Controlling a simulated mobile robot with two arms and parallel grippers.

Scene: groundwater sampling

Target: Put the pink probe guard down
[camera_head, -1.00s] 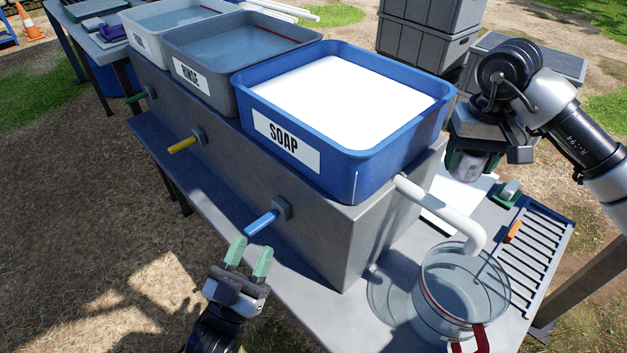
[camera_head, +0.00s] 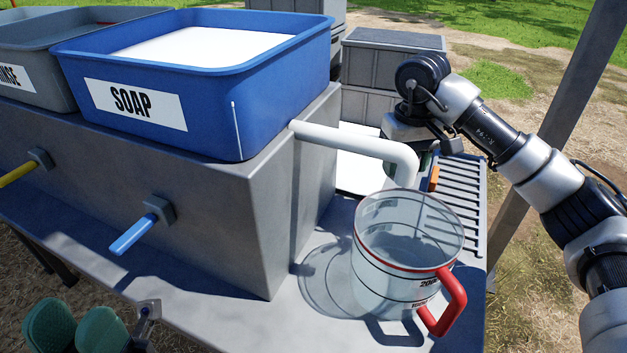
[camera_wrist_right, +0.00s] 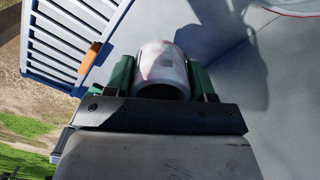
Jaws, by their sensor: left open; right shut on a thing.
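The probe guard (camera_wrist_right: 162,65) shows in the right wrist view as a pale, see-through cylinder with a faint pinkish tint. My right gripper (camera_wrist_right: 161,82) is shut on it, with one green finger on each side. The grey table surface shows beyond it, but I cannot tell whether the guard touches it. In the head view the right gripper is mostly hidden behind the white pipe and the jug, and the guard cannot be made out. My left gripper (camera_head: 75,328) is open and empty at the lower left, in front of the table.
A clear jug (camera_head: 405,240) with a red handle stands under the white pipe (camera_head: 360,143). A slatted rack (camera_head: 462,200) with an orange piece (camera_head: 434,178) lies at the table's right edge. The blue SOAP basin (camera_head: 210,115) sits on the grey block (camera_head: 235,215). A blue tap lever (camera_head: 133,235) sticks out.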

